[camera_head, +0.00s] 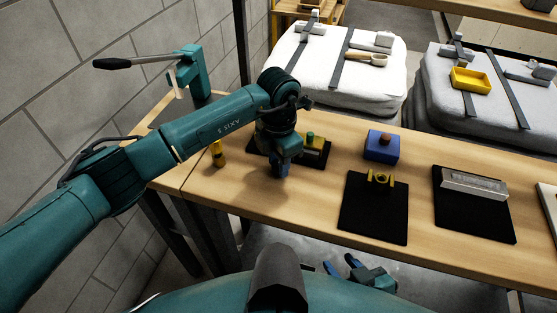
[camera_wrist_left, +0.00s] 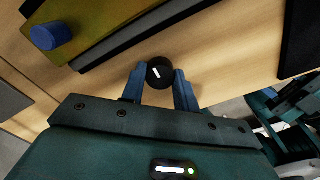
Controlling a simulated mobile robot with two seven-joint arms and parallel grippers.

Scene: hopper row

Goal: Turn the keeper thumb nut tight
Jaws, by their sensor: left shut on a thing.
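The thumb nut appears as a round black knob with a white mark (camera_wrist_left: 159,73) in the left wrist view. My left gripper (camera_wrist_left: 161,88) is shut on it, one blue finger on each side. In the head view my left gripper (camera_head: 280,170) points down at the front of a black base carrying a yellow fixture (camera_head: 313,148), and its wrist hides part of that base. The nut is hidden there. In the wrist view a yellow block (camera_wrist_left: 105,22) with a blue cylinder (camera_wrist_left: 50,36) is just beyond the nut. My right gripper (camera_head: 342,266) is open and empty, low before the bench.
On the wooden bench (camera_head: 228,205) stand a yellow piece (camera_head: 218,154), a blue box (camera_head: 381,146), a black mat (camera_head: 373,222) with a yellow bracket, and another with a grey bar (camera_head: 474,186). A green lever press (camera_head: 190,72) stands at back left. Strapped white bundles (camera_head: 345,88) lie behind.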

